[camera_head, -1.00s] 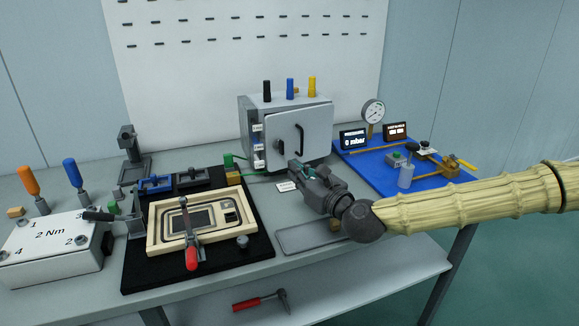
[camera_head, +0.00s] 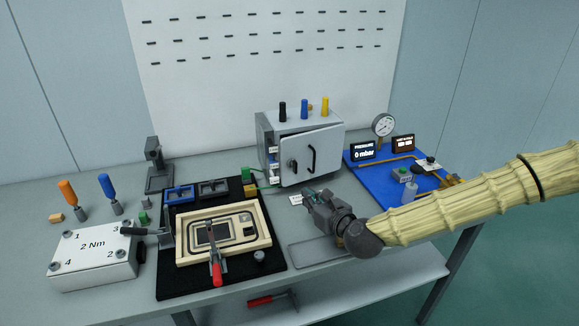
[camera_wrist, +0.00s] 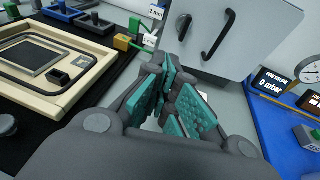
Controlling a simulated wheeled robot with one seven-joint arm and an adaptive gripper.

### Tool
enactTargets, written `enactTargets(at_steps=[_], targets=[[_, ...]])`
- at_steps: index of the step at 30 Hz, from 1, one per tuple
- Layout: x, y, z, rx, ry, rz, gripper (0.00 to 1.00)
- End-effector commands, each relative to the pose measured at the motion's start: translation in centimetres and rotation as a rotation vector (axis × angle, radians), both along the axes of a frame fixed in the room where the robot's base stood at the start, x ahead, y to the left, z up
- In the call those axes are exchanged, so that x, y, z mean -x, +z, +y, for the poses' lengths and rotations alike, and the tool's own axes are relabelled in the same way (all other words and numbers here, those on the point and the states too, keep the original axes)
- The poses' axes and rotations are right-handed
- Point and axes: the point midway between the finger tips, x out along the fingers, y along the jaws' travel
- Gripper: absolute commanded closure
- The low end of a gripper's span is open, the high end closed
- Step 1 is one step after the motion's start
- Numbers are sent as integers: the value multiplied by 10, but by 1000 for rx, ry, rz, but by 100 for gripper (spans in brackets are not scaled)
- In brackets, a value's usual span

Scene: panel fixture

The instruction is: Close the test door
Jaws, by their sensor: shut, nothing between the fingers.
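The test door (camera_head: 325,150) is the light grey front panel of a grey box (camera_head: 299,121) at the back middle of the bench. It carries a black bar handle (camera_head: 311,158) and a dark knob (camera_head: 292,163). The door looks angled out from the box, but I cannot tell how wide the gap is. In the wrist view the door (camera_wrist: 252,38) fills the upper right, with its handle (camera_wrist: 218,36) upright. My gripper (camera_head: 309,196) is shut and empty, low in front of the door and apart from the handle. Its teal pads (camera_wrist: 172,98) show in the wrist view.
A wooden frame fixture (camera_head: 183,258) with a red-handled clamp (camera_head: 216,273) lies left of my gripper. Wires and a green block (camera_head: 246,175) sit left of the box. A flat grey tray (camera_head: 308,254) lies below my gripper.

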Motion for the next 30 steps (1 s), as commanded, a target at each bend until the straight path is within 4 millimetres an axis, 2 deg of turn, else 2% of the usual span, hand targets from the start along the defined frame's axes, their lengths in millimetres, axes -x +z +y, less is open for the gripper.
enactTargets(at_steps=[1, 14, 20, 30], targets=[[1, 10, -1, 9, -3, 11, 100], [0, 0, -4, 42, -21, 49, 100], [-17, -5, 5, 42, -21, 48, 100], [-56, -19, 26, 43, -19, 48, 100]])
